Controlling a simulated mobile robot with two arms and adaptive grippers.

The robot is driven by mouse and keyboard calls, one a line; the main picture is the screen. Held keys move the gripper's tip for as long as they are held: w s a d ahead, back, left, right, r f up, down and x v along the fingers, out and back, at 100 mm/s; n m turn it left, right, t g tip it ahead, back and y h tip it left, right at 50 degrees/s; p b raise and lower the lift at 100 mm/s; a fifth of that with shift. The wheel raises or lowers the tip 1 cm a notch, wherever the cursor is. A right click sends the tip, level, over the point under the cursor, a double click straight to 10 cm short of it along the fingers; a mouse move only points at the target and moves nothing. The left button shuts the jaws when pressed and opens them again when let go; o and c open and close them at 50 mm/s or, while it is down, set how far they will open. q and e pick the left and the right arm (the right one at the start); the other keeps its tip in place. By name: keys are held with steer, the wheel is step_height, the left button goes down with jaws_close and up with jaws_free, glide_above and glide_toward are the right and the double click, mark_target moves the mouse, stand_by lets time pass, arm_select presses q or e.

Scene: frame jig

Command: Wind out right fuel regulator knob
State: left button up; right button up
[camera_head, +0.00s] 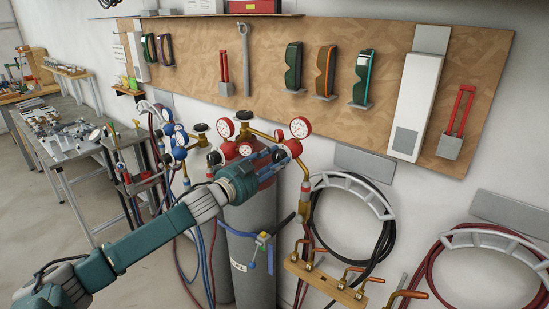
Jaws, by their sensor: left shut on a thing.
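The right fuel regulator stands on top of a grey cylinder (251,230), with a red-rimmed gauge (300,127) at its upper right and brass fittings (264,134). My left gripper (284,153) reaches in from the lower left, in front of the regulator. Its fingers are shut at the regulator's knob, just below the right gauge. The knob is mostly hidden by the fingers, so its turn cannot be read. My right gripper is not in view.
Another red-rimmed gauge (225,128) and blue gauges (180,138) stand to the left. A black hose coil (386,235) hangs on the wall at right, above a torch rack (325,281). A tool board (275,65) spans the wall behind. A workbench (75,155) stands left.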

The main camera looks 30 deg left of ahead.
arm_select(q)
steer(key=shift+a+r+n, duration=0.2)
steer(key=shift+r+n, duration=0.05)
steer(key=shift+n, duration=0.15)
steer(key=o, duration=1.1)
steer(key=shift+c, duration=0.2)
steer(key=shift+o, duration=0.4)
steer(key=shift+w+f, duration=0.1)
steer(key=shift+f, duration=0.15)
steer(key=shift+s+d+f, duration=0.1)
steer(key=shift+s+f, duration=0.05)
steer(key=shift+s, duration=0.45)
steer(key=s+a, duration=0.1)
steer(key=s, duration=0.9)
steer(key=shift+s, duration=0.4)
steer(key=shift+a, duration=0.15)
